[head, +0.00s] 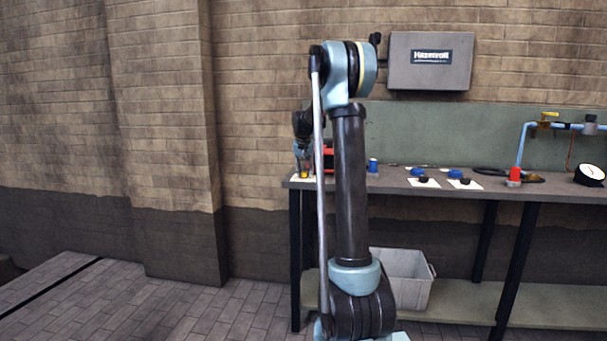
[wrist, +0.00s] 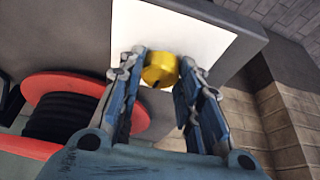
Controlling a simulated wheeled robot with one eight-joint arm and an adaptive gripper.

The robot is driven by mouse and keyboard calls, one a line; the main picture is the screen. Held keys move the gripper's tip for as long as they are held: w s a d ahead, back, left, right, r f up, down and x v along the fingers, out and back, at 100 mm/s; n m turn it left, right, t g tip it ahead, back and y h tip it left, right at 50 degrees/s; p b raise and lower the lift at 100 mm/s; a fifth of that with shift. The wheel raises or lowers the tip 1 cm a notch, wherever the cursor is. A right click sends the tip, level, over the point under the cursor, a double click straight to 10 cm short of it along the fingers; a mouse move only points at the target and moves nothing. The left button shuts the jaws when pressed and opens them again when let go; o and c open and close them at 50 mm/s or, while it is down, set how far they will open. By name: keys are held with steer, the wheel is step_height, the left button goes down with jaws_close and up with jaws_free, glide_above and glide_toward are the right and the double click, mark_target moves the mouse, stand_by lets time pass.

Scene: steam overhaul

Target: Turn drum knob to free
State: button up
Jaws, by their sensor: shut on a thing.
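A yellow round knob-like piece (wrist: 160,70) with a dark slot or hole sits between the fingertips of my gripper (wrist: 160,66) in the wrist view. My gripper is shut on it, one finger on each side. Behind it is a white card (wrist: 195,28) on the bench. A red-flanged drum (wrist: 62,85) with a black wound core is left of the fingers. In the head view, my gripper (head: 304,173) points down at the bench's left end, and the red drum (head: 328,157) is partly hidden behind my arm. I cannot tell whether the yellow piece joins the drum.
The bench (head: 480,188) runs right, with a blue-topped piece (head: 373,165), white cards with dark knobs, a red piece (head: 515,175), blue piping and a gauge (head: 590,174). A grey bin (head: 410,281) stands below. Floor at left is clear.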

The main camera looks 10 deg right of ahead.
steer(key=n+y, duration=0.1)
steer(key=n, duration=0.1)
steer(key=n+y, duration=0.1)
steer(key=n, duration=0.2)
steer(key=shift+w+d+n, duration=0.1)
steer(key=shift+d+n, duration=0.05)
steer(key=shift+n, duration=0.15)
steer(key=n+y, duration=0.1)
steer(key=n, duration=0.1)
steer(key=n+y, duration=0.1)
steer(key=n, duration=0.1)
steer(key=shift+d+n+g, duration=0.2)
steer(key=shift+n+g, duration=0.1)
steer(key=shift+g, duration=0.1)
steer(key=o, duration=1.1)
steer(key=shift+c, duration=0.2)
steer(key=shift+r, duration=0.1)
steer(key=v, duration=1.1)
steer(key=shift+r, duration=0.35)
steer(key=shift+d, duration=0.15)
